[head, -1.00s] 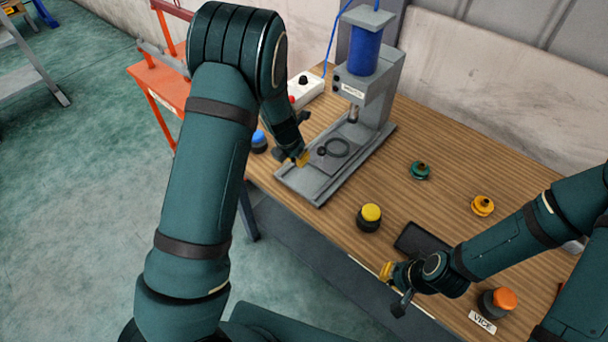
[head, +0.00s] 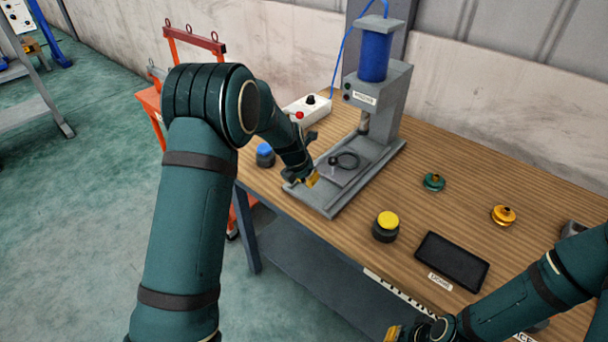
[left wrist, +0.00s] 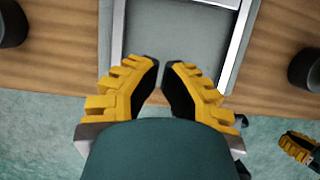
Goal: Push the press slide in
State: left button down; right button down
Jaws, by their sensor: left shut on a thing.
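The press (head: 392,95) stands at the back of the wooden table with a blue cylinder on top. Its grey slide (head: 343,176) lies on the base between two rails, in front of the ram, with a dark ring (head: 349,160) on it. My left gripper (head: 313,178) is at the slide's front end. In the left wrist view its yellow fingers (left wrist: 161,66) are close together over the front of the slide plate (left wrist: 182,40). What lies between the fingertips is hard to see. My right gripper (head: 395,334) is mostly cut off at the bottom edge.
A blue-topped button (head: 265,155) stands left of the press and a yellow-topped one (head: 387,226) to its right. A white control box (head: 307,108) is behind my left wrist.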

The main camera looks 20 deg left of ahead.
aim_at(320, 181)
pick_arm(q)
jog(key=x, duration=0.3)
jog(key=shift+f+b, duration=0.3)
jog(key=shift+f, duration=0.1)
jog(key=shift+w+d, duration=0.2)
jog(key=shift+w, duration=0.4)
jog(key=shift+w+d, duration=0.2)
jog(key=shift+w, duration=0.35)
jog(key=shift+w+d, duration=0.25)
jog(key=shift+w, duration=0.4)
jog(key=shift+w+r, duration=0.1)
jog(key=shift+w, duration=0.05)
jog(key=shift+w+d, duration=0.1)
